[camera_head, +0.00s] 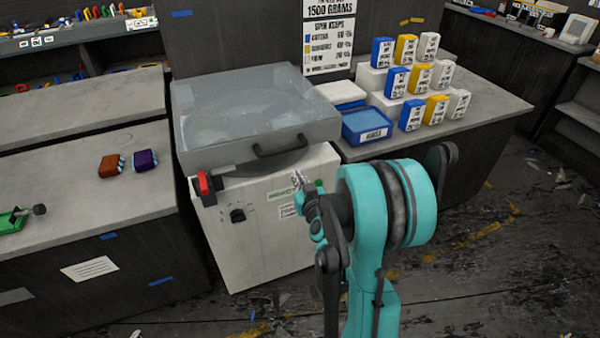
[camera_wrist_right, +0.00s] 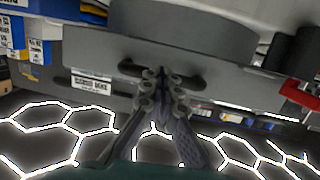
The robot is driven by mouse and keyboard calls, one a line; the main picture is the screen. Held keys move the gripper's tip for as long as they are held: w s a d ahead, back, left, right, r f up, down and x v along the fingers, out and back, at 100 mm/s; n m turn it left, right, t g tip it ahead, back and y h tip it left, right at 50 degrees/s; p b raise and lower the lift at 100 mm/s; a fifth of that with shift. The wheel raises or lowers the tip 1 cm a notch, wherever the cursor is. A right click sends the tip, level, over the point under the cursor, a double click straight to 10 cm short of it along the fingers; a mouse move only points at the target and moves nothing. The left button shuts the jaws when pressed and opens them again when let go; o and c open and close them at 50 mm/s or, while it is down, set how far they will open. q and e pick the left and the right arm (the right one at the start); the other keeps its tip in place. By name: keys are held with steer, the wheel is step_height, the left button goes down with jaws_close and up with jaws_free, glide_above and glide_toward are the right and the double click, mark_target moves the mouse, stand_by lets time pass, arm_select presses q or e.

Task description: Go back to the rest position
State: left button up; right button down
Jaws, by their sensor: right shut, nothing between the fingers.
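My right gripper (camera_head: 308,205) is in front of the white machine's right front side, with the teal arm behind it. It is shut and empty. In the right wrist view its fingers (camera_wrist_right: 163,78) are together with nothing between them. The white machine (camera_head: 262,240) has a clear lid (camera_head: 255,105), which is down, with a dark handle at its front. A red switch (camera_head: 204,184) is on the machine's upper left front. My left gripper is not in view.
A grey counter (camera_head: 70,220) at left holds an orange block (camera_head: 111,165), a purple block (camera_head: 145,160) and a green tool (camera_head: 15,221). At right, a blue tray (camera_head: 366,124) and several blue, yellow and white boxes (camera_head: 420,76) stand on a counter. The floor at right is open, with scattered scraps.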

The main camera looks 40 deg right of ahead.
steer(key=s+a+r+n+g+y, duration=0.1)
steer(key=s+a+g+y, duration=0.1)
steer(key=a, duration=0.6)
steer(key=s+a+r+n+g+y, duration=0.1)
steer(key=s+a+n+y, duration=0.15)
steer(key=a, duration=0.45)
steer(key=s+a+g, duration=0.2)
steer(key=s+a, duration=0.2)
steer(key=s, duration=0.3)
steer(key=s+a+g, duration=0.3)
steer(key=s+a, duration=0.1)
steer(key=s, duration=0.4)
steer(key=shift+s+f+y, duration=0.25)
steer(key=shift+f+y, duration=0.1)
steer(key=shift+f, duration=0.1)
